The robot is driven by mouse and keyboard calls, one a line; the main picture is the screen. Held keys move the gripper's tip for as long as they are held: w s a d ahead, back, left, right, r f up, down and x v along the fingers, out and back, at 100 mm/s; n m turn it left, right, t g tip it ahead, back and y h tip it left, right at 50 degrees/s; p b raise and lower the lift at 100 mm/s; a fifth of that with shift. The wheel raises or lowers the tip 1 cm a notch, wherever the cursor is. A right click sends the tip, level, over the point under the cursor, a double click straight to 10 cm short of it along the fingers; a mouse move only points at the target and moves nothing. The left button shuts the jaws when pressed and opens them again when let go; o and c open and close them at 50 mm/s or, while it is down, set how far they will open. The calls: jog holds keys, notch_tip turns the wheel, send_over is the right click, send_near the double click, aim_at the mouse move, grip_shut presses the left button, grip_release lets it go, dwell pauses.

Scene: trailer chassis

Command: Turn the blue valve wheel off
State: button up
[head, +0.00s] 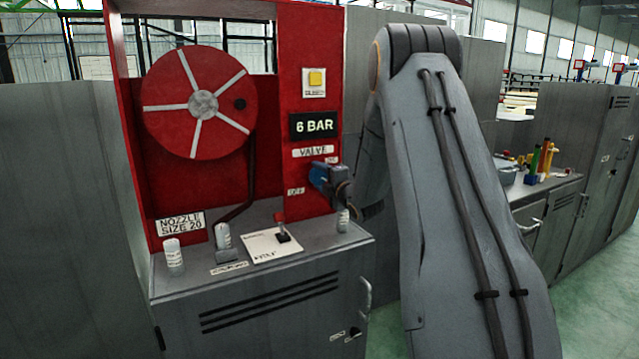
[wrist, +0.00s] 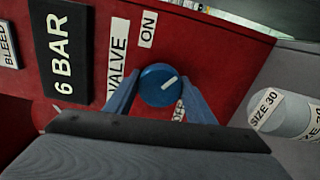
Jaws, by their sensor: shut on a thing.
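The blue valve wheel (wrist: 154,94) is a round knob on the red panel, with a white pointer mark on its face. In the wrist view the mark points up and to the right, straight at neither label. The ON label (wrist: 148,28) is above the wheel; the OFF label (wrist: 179,112) is below right, partly hidden by a finger. My gripper (wrist: 160,84) has a blue finger on either side of the wheel and is shut on it. In the head view my gripper (head: 320,177) is against the panel below the VALVE sign (head: 313,151) and hides the wheel.
Above the valve are a display reading 6 BAR (head: 314,125) and a yellow button (head: 316,79). A red hose reel (head: 180,100) is on the left. The cabinet top below holds a small lever (head: 282,233) and several pale nozzles, one (head: 343,221) close under my gripper.

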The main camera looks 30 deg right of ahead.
jog(key=m+b, duration=0.2)
jog(key=m, duration=0.4)
jog(key=shift+f, duration=0.1)
jog(key=m, duration=0.6)
jog(key=shift+m, duration=0.4)
jog(key=m, duration=0.4)
jog(key=shift+f+m+p, duration=0.1)
jog(key=shift+m+p, duration=0.45)
jog(key=shift+m, duration=1.45)
jog(key=shift+a, duration=0.1)
jog(key=o, duration=1)
jog(key=shift+o, duration=0.2)
jog(key=s+b, duration=0.1)
jog(key=s, duration=0.7)
jog(key=shift+b, duration=0.35)
